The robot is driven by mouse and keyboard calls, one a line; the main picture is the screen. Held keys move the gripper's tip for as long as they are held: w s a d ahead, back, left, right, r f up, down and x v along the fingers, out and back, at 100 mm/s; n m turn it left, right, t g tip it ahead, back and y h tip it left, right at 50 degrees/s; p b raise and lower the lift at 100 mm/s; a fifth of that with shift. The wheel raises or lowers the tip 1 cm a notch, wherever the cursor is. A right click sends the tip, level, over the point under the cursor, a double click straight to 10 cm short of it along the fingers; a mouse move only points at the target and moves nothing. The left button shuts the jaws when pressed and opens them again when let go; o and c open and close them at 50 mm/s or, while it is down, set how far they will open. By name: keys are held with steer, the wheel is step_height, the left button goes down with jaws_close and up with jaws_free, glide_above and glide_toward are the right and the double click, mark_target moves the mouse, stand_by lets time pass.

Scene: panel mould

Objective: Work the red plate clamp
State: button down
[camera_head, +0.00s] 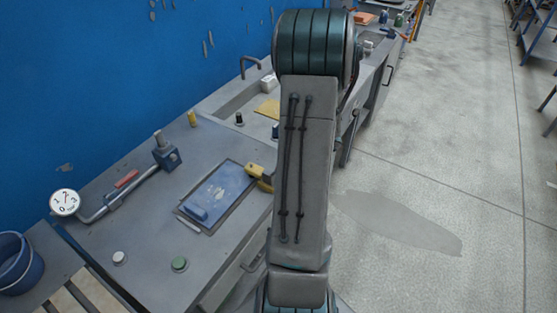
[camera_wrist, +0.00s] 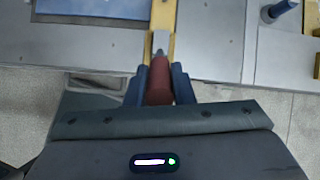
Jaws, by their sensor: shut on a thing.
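The red clamp handle (camera_wrist: 159,88) stands upright in the middle of the wrist view, with a grey metal tip at its far end against a yellow bracket (camera_wrist: 164,18). My gripper (camera_wrist: 160,70) is shut on this handle, with one blue finger on each side of it. In the head view a yellow part (camera_head: 258,173) shows at the right edge of the blue panel, beside my arm. My arm hides the gripper and the red handle there. The blue panel (camera_head: 221,187) lies in a dark frame on the grey bench.
A pipe with a gauge (camera_head: 65,203) and a blue valve block (camera_head: 167,157) stands left of the panel. White (camera_head: 119,257) and green (camera_head: 179,264) knobs sit at the bench front. A blue bucket (camera_head: 18,262) is far left. Floor at right is open.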

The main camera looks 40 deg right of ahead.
steer(key=shift+w+r, duration=0.15)
steer(key=shift+w, duration=0.05)
stand_by(0.4)
steer(key=c, duration=1.3)
jaws_free()
steer(key=shift+w+a, duration=0.1)
steer(key=shift+o, duration=0.2)
steer(key=shift+g, duration=0.3)
steer(key=v, duration=1.3)
steer(key=shift+s+r, duration=0.3)
steer(key=shift+r, duration=0.05)
steer(key=shift+a, duration=0.1)
